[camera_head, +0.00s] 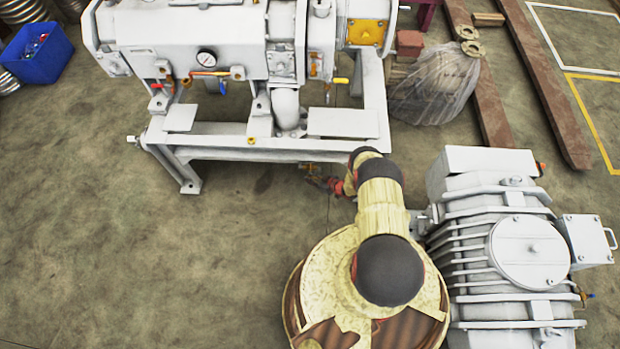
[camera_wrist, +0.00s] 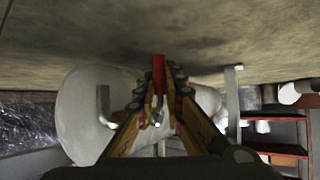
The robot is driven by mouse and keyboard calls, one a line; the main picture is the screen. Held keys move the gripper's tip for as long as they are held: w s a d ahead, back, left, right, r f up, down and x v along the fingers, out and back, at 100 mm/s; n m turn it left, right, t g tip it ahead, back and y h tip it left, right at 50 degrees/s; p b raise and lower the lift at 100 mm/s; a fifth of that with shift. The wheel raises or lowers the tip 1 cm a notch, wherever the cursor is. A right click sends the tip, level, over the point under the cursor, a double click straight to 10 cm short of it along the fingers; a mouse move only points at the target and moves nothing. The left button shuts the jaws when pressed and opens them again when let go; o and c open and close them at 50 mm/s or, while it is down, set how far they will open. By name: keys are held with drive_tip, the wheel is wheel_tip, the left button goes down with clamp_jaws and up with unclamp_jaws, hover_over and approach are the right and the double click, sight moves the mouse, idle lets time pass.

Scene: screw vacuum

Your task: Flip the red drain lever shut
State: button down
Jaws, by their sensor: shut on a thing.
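The red drain lever (camera_wrist: 158,72) stands out between my fingertips in the wrist view, with a small metal part below it. My gripper (camera_wrist: 158,98) is shut on this lever, one finger on each side. In the head view my gripper (camera_head: 318,178) is small and low, just in front of the white pump's frame. I cannot make out the held lever there, and the valve under it is mostly hidden by the fingers.
The white pump frame (camera_head: 350,125) stands just beyond my gripper. A large white motor unit (camera_head: 530,250) stands close on the right. A blue bin (camera_head: 38,52) is at the far left. A wrapped bundle (camera_head: 435,85) lies behind the frame. The left floor is clear.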

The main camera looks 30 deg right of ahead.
drive_tip(key=c, duration=1.9)
unclamp_jaws()
drive_tip(key=v, duration=1.2)
